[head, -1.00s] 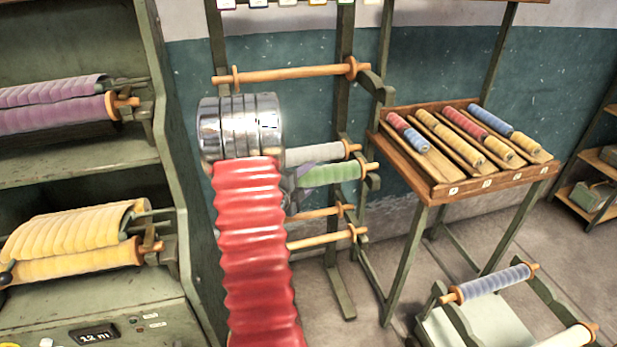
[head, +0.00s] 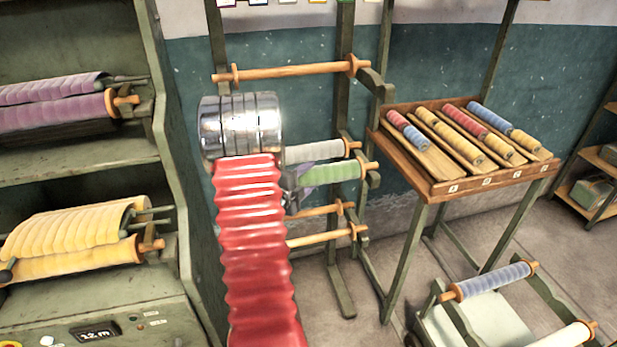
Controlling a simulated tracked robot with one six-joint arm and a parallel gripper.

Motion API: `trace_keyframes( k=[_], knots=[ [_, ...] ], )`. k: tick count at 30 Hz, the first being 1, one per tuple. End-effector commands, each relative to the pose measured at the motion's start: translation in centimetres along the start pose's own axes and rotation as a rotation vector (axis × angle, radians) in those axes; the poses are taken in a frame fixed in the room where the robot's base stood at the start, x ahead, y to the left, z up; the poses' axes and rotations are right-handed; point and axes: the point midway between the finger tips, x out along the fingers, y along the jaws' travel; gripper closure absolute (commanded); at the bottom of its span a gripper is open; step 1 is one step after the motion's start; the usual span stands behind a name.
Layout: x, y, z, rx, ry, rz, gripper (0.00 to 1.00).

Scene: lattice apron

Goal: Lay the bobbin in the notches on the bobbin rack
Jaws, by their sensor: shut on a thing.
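The bobbin rack (head: 345,110) is a dark green upright frame with side arms, standing in the middle of the head view. My gripper (head: 298,188) is mostly hidden behind my metal wrist; only a small grey-purple part shows. It is shut at the left end of a green bobbin (head: 333,172) with orange wooden ends. The green bobbin lies roughly level, its right end close to a rack arm (head: 373,181). I cannot tell whether it touches the notch. A pale grey bobbin (head: 315,152) sits just above and behind it.
Bare wooden bobbins sit on the rack above (head: 290,72) and below (head: 325,237). Right of it stands a slanted tray table (head: 440,188) with red, yellow and blue rolls. A low stand (head: 470,315) holds a blue bobbin (head: 490,281). Left is a green cabinet (head: 165,150) with purple and yellow rolls.

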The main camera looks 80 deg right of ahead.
Motion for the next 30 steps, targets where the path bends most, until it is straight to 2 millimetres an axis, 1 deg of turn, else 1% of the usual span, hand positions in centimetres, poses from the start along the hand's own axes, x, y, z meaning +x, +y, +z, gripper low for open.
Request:
trace_keyframes(
  k=[2,3,12,23,26,30],
  knots=[
    [0.0,-0.1,0.0,0.001,0.0,-0.003,0.88],
    [0.0,-0.1,0.0,0.001,0.0,-0.003,0.5],
    [0.0,-0.1,0.0,0.001,0.0,-0.001,0.29],
    [-0.3,0.0,0.0,0.0,-0.001,0.001,0.29],
    [-0.9,0.0,-0.1,0.0,-0.001,0.0,0.29],
    [-2.4,0.1,-0.2,-0.002,-0.003,0.001,0.29]
  ],
)
